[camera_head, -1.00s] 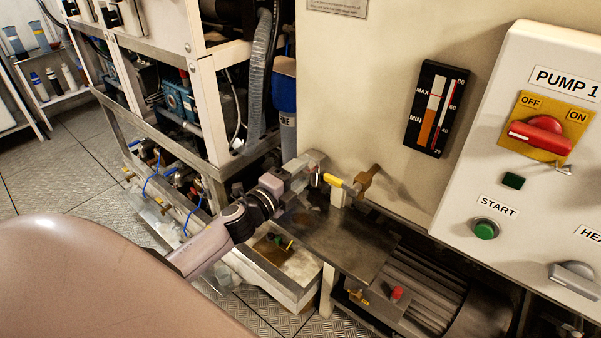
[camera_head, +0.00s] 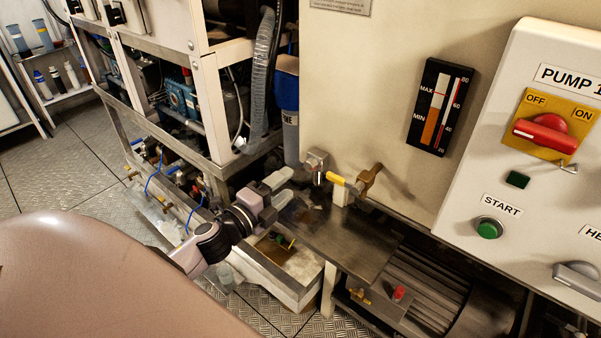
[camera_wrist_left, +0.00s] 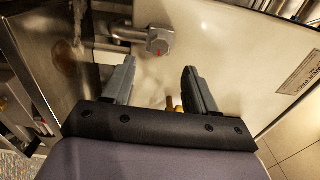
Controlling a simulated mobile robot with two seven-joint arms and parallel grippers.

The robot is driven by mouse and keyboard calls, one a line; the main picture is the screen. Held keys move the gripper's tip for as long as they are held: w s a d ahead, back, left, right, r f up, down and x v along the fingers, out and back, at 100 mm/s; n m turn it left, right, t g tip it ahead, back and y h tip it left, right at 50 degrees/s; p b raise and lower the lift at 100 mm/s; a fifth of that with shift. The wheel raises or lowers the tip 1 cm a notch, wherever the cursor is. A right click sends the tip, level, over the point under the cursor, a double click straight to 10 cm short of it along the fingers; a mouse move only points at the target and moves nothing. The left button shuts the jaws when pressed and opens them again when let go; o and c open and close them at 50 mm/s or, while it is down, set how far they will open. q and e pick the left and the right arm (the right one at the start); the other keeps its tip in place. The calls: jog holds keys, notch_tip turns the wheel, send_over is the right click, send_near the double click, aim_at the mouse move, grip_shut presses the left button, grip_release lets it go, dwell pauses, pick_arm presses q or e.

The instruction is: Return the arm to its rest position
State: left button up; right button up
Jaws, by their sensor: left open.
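My left gripper (camera_head: 280,187) is open and empty in the head view, just left of a metal pipe fitting (camera_head: 317,163) and apart from it. In the left wrist view its two fingers (camera_wrist_left: 158,85) stand wide apart with nothing between them. The fitting also shows in the wrist view (camera_wrist_left: 158,42), beyond the fingers. A valve with a yellow handle (camera_head: 336,178) is right of the fitting. Part of my left arm fills the lower left of the head view. My right gripper is not in view.
A control panel with a red pump switch (camera_head: 541,131) and a green start button (camera_head: 488,229) is at the right. A metal shelf (camera_head: 345,245) lies below the valve. A white-framed rack (camera_head: 205,110) stands at the left. Open tiled floor (camera_head: 60,170) shows at far left.

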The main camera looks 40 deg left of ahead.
pick_arm(q)
jog(key=s+d+f+n+g+p, duration=0.2)
jog(key=s+d+f+n+g, duration=0.1)
jog(key=s+d+f+n, duration=0.3)
jog(key=s+d+f+n+g+p, duration=0.2)
jog(key=s+d+f+n+g, duration=0.2)
jog(key=s+d+n, duration=0.5)
jog(key=s+f+n, duration=0.1)
jog(key=s+f, duration=0.1)
jog(key=s, duration=0.1)
jog(key=shift+s+f+n+g+h+p, duration=0.25)
jog(key=shift+f+n+g+h+p, duration=0.05)
jog(key=shift+f+p, duration=0.1)
jog(key=shift+c, duration=1.4)
jog(key=shift+w, duration=0.1)
